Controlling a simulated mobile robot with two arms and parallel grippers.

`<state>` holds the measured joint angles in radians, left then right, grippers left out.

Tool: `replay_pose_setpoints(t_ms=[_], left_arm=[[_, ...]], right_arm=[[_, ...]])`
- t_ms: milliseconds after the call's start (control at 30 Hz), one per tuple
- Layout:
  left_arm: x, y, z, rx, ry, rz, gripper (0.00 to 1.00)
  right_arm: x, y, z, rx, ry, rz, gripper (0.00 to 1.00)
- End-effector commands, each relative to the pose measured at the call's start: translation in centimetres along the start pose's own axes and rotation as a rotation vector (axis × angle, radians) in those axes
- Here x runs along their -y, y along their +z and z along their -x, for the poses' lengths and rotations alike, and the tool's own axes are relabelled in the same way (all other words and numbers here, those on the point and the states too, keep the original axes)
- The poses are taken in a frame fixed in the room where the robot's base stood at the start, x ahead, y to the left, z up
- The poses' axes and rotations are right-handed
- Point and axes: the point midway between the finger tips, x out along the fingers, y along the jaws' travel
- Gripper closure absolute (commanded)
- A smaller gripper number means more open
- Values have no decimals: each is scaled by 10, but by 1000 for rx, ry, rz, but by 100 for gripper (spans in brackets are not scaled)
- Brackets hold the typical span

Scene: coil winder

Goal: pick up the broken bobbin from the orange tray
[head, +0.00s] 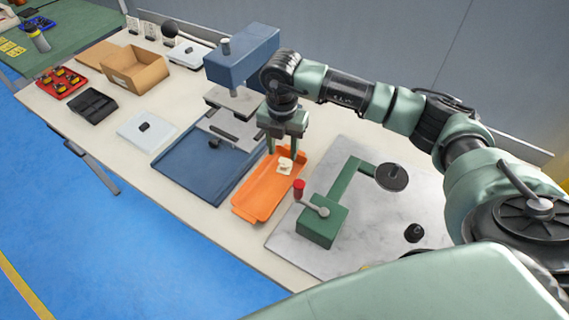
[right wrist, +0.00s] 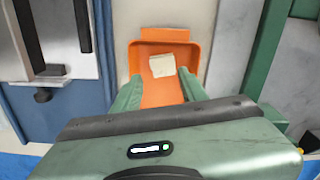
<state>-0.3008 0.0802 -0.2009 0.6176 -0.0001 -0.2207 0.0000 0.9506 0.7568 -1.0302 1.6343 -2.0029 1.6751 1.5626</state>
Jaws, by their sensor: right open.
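The orange tray (head: 258,196) lies on the table between a blue tray and a grey plate. A small cream-white piece (head: 285,165), which looks like the broken bobbin, lies in its far half. My right gripper (head: 285,152) is above the far end of the tray, pointing down, with its fingers apart. In the right wrist view, the tray (right wrist: 160,36) stretches ahead and the cream piece (right wrist: 162,65) lies just beyond and between the two open fingertips (right wrist: 160,88). Nothing is between the fingers. My left gripper is in neither view.
Right of the tray, a green winder (head: 325,222) with a red knob stands on a grey plate (head: 375,240). Left of it, a blue press (head: 243,57) stands over a blue tray (head: 180,165). A cardboard box (head: 135,70) stands farther left.

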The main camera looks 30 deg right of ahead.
Motion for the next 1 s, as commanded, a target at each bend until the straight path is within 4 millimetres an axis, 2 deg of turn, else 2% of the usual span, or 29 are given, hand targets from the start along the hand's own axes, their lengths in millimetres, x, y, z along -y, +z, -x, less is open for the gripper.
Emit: replay_pose_setpoints(t_ms=[167,300,600,667,767,1000], left_arm=[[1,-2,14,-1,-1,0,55],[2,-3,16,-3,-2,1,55],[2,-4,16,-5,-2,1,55],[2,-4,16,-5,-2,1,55],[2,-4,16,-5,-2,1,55],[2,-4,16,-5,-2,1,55]], right_arm=[[6,4,-23,-2,-4,-2,57],[5,4,-42,-2,-1,-1,57],[4,5,-49,1,1,0,57],[4,5,-49,1,1,0,71],[4,5,-49,1,1,0,99],[5,5,-49,1,1,0,100]])
